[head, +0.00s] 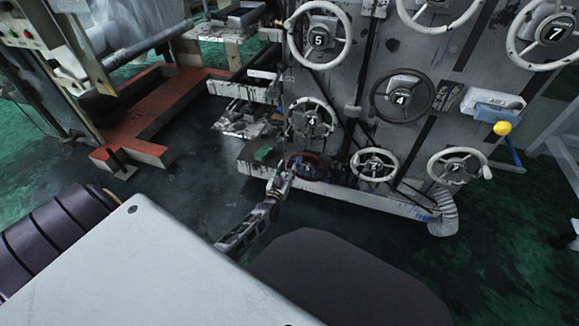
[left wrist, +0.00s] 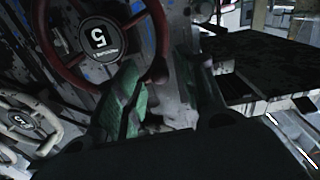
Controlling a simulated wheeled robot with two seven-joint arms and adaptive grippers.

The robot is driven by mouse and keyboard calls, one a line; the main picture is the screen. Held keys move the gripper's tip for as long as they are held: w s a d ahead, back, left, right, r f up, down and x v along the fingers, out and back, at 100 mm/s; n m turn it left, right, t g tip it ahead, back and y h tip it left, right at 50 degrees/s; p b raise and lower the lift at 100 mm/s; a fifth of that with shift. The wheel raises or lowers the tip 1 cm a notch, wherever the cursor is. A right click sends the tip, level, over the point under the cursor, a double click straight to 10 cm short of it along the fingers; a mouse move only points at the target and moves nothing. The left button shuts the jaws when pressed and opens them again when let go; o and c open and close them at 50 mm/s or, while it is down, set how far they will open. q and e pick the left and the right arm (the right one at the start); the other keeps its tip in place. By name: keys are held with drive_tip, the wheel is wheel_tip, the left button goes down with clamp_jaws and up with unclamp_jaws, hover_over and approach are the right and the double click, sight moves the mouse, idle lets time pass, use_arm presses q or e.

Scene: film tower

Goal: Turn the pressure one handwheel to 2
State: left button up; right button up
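A dark red handwheel (head: 308,166) sits low on the machine's panel in the head view. In the left wrist view the red handwheel (left wrist: 67,82) fills the upper left, and its dark hub label carries a digit that looks like 5, with small lettering upside down. A dark knob (left wrist: 157,70) stands at its rim. My left gripper (head: 279,183) is at the wheel's lower left side. In the left wrist view the left gripper (left wrist: 168,98) has its fingers apart, with the knob just beyond them; contact cannot be told. My right gripper is out of view.
Several white handwheels, such as one (head: 373,164) to the right and one (head: 311,118) above, are close by. A ribbed white hose (head: 443,212) stands at the lower right. The dark floor before the panel is clear.

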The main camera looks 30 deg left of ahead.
sight(289, 164)
use_arm(q)
drive_tip(key=shift+b+x, duration=0.6)
drive_tip(key=shift+x, duration=1.2)
drive_tip(key=shift+c, duration=0.4)
clamp_jaws()
